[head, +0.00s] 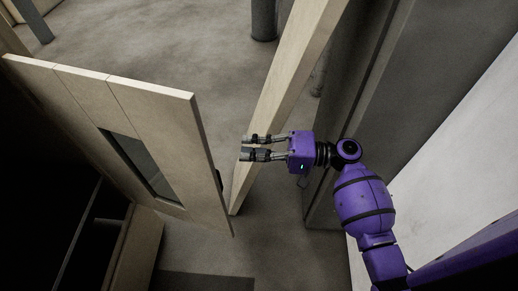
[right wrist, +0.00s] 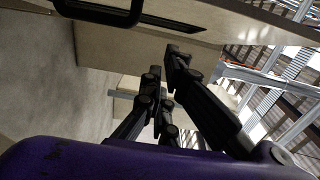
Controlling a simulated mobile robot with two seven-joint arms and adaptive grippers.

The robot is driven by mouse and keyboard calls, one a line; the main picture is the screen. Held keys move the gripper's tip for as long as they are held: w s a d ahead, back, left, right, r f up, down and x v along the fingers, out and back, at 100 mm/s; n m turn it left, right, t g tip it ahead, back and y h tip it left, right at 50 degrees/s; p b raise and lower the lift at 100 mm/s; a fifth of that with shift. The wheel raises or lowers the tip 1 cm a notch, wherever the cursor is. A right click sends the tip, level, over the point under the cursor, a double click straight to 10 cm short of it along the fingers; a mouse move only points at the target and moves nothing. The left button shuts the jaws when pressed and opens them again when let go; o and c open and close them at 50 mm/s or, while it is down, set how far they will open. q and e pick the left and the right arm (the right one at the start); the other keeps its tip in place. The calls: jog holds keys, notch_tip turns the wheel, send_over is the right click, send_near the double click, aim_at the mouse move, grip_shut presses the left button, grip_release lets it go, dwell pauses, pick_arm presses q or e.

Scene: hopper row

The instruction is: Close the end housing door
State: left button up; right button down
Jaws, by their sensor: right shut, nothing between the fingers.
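A beige door panel (head: 170,150) with a dark window (head: 140,165) stands swung open at the left in the head view. A dark handle shows at its right edge (head: 219,182). My right gripper (head: 250,147) is shut and empty, to the right of that edge and apart from it, in front of a tall beige upright panel (head: 285,85). In the right wrist view my right fingers (right wrist: 165,62) point toward a beige panel (right wrist: 220,22) with a black handle (right wrist: 100,12); whether they touch it I cannot tell. My left gripper is not in view.
A grey wall or frame (head: 365,75) stands close on the right, beside my right arm. A dark opening (head: 35,180) lies left of the door. The grey floor (head: 160,45) is bare behind the door, with a dark post foot (head: 263,22) farther back.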

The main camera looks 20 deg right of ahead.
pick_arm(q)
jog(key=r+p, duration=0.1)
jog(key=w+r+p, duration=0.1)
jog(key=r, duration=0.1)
pick_arm(e)
jog(key=s+a, duration=0.1)
jog(key=a, duration=0.6)
jog(key=shift+s+a, duration=0.2)
jog(key=shift+s, duration=0.1)
jog(key=shift+s, duration=0.1)
